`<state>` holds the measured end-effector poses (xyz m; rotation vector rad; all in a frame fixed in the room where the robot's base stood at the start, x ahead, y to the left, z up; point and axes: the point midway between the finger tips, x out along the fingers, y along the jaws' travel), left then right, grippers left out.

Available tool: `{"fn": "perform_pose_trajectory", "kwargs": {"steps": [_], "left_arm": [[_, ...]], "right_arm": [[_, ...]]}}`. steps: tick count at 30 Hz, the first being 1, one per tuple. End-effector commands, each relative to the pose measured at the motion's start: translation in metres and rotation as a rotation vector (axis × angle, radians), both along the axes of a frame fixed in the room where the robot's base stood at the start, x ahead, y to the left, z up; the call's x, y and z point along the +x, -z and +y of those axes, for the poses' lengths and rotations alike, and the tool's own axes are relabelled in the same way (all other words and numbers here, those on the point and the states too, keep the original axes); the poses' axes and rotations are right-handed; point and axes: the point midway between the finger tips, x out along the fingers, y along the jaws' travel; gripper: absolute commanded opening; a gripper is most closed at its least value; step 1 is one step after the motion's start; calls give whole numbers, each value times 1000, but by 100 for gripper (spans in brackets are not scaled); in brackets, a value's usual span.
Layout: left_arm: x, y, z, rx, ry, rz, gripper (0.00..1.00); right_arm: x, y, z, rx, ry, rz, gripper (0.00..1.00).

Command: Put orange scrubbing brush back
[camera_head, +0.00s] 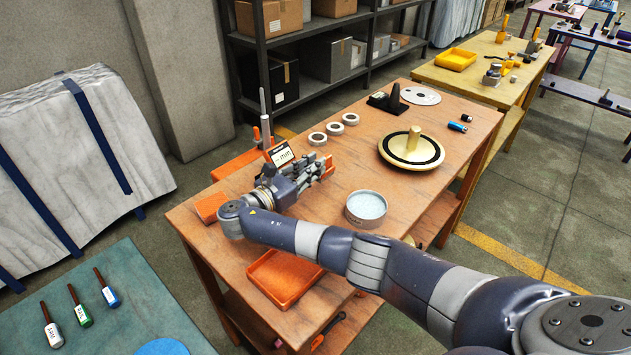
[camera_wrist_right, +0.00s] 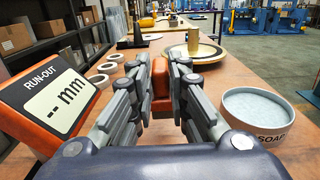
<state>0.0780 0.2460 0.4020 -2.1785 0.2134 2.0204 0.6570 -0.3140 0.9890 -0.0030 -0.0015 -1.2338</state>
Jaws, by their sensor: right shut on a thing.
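My right gripper (camera_head: 322,170) reaches over the middle of the wooden bench, its fingers pointing to the right and away. It is shut on an orange block, which I take to be the orange scrubbing brush (camera_wrist_right: 161,86), in the right wrist view. The fingers (camera_wrist_right: 161,77) press it from both sides and hide much of it; bristles cannot be made out. Whether it touches the bench is unclear. A round soap dish (camera_head: 367,218) stands near the gripper; it also shows at right in the wrist view (camera_wrist_right: 265,132). My left gripper is not in view.
The run-out display (camera_head: 281,154) stands close behind the gripper. An orange tray (camera_head: 283,299) lies at the front edge and an orange block (camera_head: 211,207) at the left edge. White rings (camera_head: 334,128) and a reel (camera_head: 412,160) stand farther back. Bench right of the dish is clear.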

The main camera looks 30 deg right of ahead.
Motion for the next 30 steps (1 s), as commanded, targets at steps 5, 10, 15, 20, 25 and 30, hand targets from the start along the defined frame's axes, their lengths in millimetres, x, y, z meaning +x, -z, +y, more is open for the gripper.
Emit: {"fn": "perform_pose_trajectory", "kwargs": {"steps": [5,10,15,20,25,30], "left_arm": [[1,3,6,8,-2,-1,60],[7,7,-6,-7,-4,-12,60],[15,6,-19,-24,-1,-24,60],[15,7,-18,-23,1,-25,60],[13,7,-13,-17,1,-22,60],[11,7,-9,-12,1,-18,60]], "right_arm": [[0,21,0,-2,1,2,0],[0,43,-1,-1,1,1,0],[0,46,-1,-1,-1,-1,0],[0,47,-1,-1,-1,0,0],[0,47,-1,0,0,0,36],[0,47,-1,0,0,0,36]]}}
